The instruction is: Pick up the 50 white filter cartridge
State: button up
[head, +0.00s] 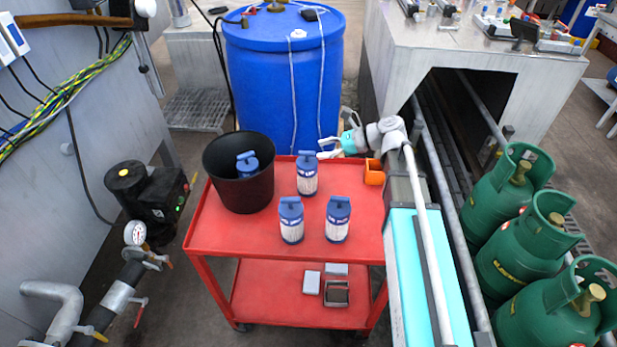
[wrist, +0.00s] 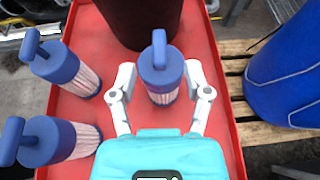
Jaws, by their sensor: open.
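Three white filter cartridges with blue caps and handles stand upright on the red cart: one at the back (head: 307,174), one front left (head: 291,222) and one front right (head: 338,221). Their printed numbers are too small to read. My gripper (head: 330,149) is open and empty just right of the back cartridge. In the wrist view, the open fingers (wrist: 160,78) frame that cartridge (wrist: 161,72), one on each side in the picture; I cannot tell whether they reach around it. The other two show at the left of that view (wrist: 62,70) (wrist: 48,142).
A black bucket (head: 238,190) on the cart's left holds another blue-capped cartridge (head: 247,165). An orange holder (head: 374,173) sits at the cart's right edge. A blue drum (head: 268,80) stands behind the red cart (head: 255,235). Green gas cylinders (head: 520,255) stand at right.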

aim_at(310, 152)
dwell(0.3)
jog(key=shift+b+x, duration=0.95)
jog(key=shift+x, duration=1.65)
grip_shut()
